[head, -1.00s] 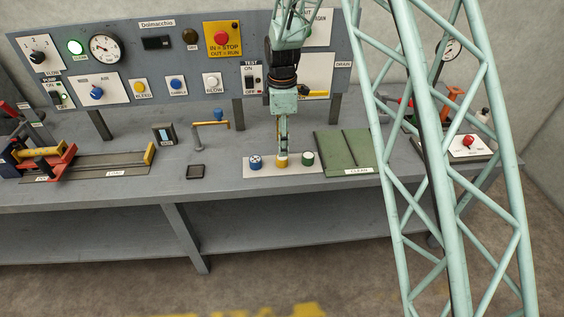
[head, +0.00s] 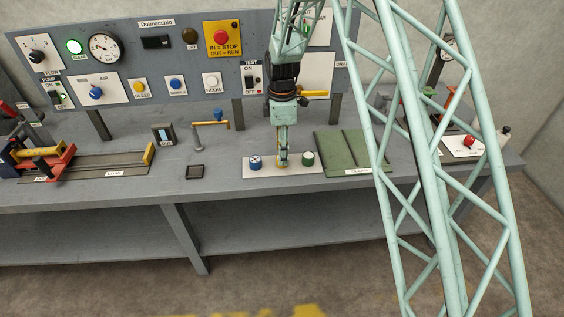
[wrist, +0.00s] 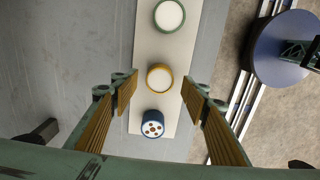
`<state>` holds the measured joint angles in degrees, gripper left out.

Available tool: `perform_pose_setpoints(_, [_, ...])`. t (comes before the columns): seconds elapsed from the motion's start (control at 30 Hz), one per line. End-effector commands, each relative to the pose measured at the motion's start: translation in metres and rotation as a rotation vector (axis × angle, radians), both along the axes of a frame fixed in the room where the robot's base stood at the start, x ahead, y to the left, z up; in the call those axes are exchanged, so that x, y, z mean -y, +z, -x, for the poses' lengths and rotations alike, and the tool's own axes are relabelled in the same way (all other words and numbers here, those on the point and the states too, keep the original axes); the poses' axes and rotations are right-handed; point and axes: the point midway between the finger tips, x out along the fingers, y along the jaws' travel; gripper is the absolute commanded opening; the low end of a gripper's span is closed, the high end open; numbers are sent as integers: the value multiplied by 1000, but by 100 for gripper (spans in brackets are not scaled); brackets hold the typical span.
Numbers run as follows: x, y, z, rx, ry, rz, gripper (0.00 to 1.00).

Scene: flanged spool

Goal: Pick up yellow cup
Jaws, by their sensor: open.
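The yellow cup (head: 282,164) stands upright in the middle of a white strip (head: 268,172), between two other cups, and is partly hidden behind my fingers in the head view. In the wrist view the yellow cup (wrist: 159,77) shows a yellow rim and a pale inside. My gripper (wrist: 161,82) is open, with its ribbed fingers to the left and right of the cup in the picture. In the head view my gripper (head: 282,157) points down right over the cup. I cannot tell whether the fingertips are above the rim or beside its wall. Nothing is held.
A blue cup (head: 255,163) with dots on it stands left of the yellow cup, and a green cup (head: 308,158) stands right of it, both close by. A green mat (head: 344,150) lies to the right. A control panel (head: 180,60) rises behind. The bench's front edge is close.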

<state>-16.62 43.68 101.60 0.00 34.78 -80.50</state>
Motion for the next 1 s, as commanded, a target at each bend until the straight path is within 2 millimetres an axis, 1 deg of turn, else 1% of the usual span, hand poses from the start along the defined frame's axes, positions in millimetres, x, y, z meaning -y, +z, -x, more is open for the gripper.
perform_pose_setpoints(0.03, [0,-7,0,-1,0,0,42])
perform_pose_setpoints(0.1, [0,-15,0,0,0,0,42])
perform_pose_setpoints(0.2, [0,-24,0,-1,0,0,42])
perform_pose_setpoints(0.3, [0,-29,0,0,0,0,42])
perform_pose_setpoints(0.9, [0,-30,0,1,0,0,42])
perform_pose_setpoints(0.93, [0,-30,0,1,0,0,41])
perform_pose_setpoints(1.0, [0,-30,0,1,0,0,35])
